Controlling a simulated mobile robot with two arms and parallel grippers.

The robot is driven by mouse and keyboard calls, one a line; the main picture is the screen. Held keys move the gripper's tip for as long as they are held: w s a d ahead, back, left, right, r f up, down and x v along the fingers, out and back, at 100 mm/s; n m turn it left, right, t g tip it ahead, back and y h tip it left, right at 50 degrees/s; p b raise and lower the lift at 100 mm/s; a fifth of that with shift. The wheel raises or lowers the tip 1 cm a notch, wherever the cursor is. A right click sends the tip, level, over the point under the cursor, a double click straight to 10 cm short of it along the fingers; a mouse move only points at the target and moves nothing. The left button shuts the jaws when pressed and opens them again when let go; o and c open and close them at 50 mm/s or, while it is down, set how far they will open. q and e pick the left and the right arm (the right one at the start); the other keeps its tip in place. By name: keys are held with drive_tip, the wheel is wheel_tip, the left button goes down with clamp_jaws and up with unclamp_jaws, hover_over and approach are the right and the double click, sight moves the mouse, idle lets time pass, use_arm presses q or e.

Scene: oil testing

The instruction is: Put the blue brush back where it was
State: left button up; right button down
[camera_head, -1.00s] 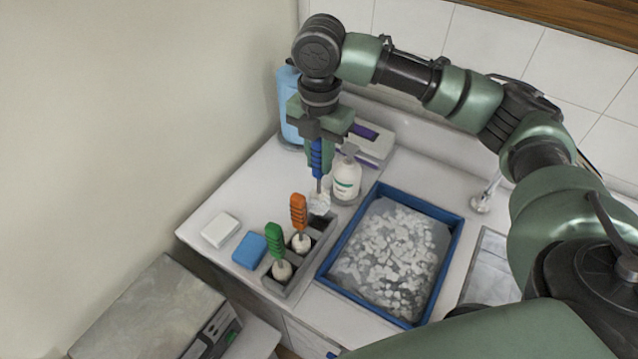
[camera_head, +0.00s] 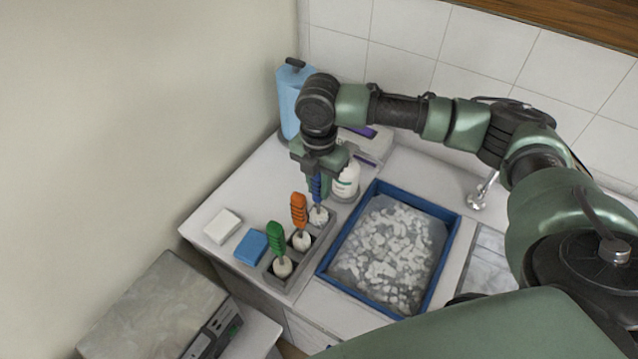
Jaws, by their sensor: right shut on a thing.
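The blue brush (camera_head: 317,189) is upright, its handle between the fingers of my right gripper (camera_head: 317,182), which is shut on it. Its white bristle head (camera_head: 319,214) is at the far compartment of the grey holder (camera_head: 294,279); I cannot tell whether it touches the bottom. An orange brush (camera_head: 299,212) stands in the middle compartment and a green brush (camera_head: 276,244) in the near one. The gripper hides the top of the blue handle. My left gripper is not in view.
A white pump bottle (camera_head: 346,182) stands close right of the gripper. A blue tray (camera_head: 448,262) of white pieces lies right of the holder. A blue sponge (camera_head: 251,247) and white block (camera_head: 222,226) lie left. A blue container (camera_head: 289,103) stands behind.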

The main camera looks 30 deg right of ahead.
drive_tip(key=c, duration=1.3)
unclamp_jaws()
drive_tip(key=shift+f, duration=0.1)
drive_tip(key=shift+r+b, duration=0.35)
drive_tip(key=shift+r, duration=0.3)
wheel_tip(320, 180, up, 10)
drive_tip(key=b, duration=0.3)
drive_tip(key=shift+f, duration=0.2)
drive_tip(key=shift+r, duration=0.75)
